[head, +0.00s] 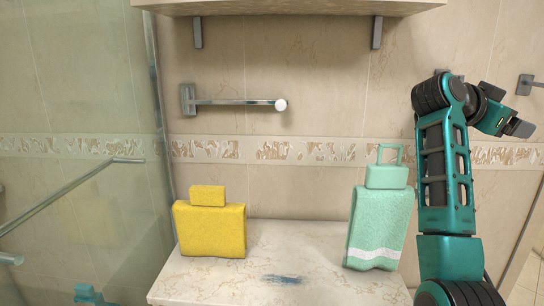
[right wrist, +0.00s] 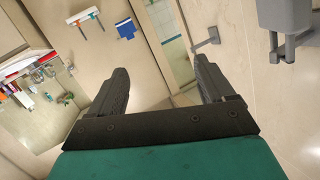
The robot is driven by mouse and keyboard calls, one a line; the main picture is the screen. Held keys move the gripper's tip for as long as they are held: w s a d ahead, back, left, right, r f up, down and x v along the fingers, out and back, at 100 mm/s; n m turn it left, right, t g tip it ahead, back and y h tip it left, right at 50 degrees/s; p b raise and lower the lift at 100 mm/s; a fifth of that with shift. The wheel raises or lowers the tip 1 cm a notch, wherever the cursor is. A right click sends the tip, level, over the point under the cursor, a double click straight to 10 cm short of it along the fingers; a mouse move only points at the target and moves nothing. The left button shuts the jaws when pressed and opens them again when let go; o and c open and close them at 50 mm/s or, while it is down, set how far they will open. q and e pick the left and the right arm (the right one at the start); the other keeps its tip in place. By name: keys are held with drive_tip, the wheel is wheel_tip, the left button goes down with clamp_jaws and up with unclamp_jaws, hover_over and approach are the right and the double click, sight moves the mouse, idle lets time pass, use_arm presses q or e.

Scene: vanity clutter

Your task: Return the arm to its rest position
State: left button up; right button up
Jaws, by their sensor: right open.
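My right arm, teal and black, rises along the right side of the head view and bends over at its top. My right gripper (head: 519,128) is at the upper right, raised well above the countertop and pointing right and down. In the right wrist view my right gripper (right wrist: 162,88) shows two black fingers spread apart with nothing between them. It is open and empty, apart from every object. My left gripper cannot be made out in these views.
A yellow bottle (head: 210,230) and a mint-green bottle (head: 378,225) with a loop handle stand on the marble countertop (head: 240,285). A towel bar (head: 240,102) is on the wall; a shelf (head: 290,6) hangs above. A glass panel (head: 80,100) is at left.

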drive_tip(key=s+a+n+t, duration=0.2)
drive_tip(key=a+n+t, duration=0.95)
drive_tip(key=t, duration=0.75)
drive_tip(key=s+a+f+n+g+y, duration=0.2)
drive_tip(key=a+f+n+y, duration=1.2)
drive_tip(key=y, duration=0.7)
drive_tip(key=s+a+f+m+g+h, duration=0.1)
drive_tip(key=s+a+f+g, duration=0.1)
drive_tip(key=s+f+g, duration=0.6)
drive_tip(key=s+a+f+m+g, duration=0.15)
drive_tip(key=s+f, duration=0.25)
drive_tip(key=f, duration=0.7)
drive_tip(key=s+d+f+m+g+h, duration=0.25)
drive_tip(key=s+f+g, duration=0.2)
drive_tip(key=s, duration=0.35)
drive_tip(key=s+d+f+m+g+h, duration=0.1)
drive_tip(key=s+d+f+g+h, duration=0.25)
drive_tip(key=s, duration=0.55)
drive_tip(key=w+a+f+t+y, duration=0.2)
drive_tip(key=w+a+f+t, duration=0.2)
drive_tip(key=w+f+t, duration=0.3)
drive_tip(key=shift+w+f+y, duration=0.4)
drive_tip(key=shift+f, duration=1.15)
drive_tip(key=shift+n, duration=0.25)
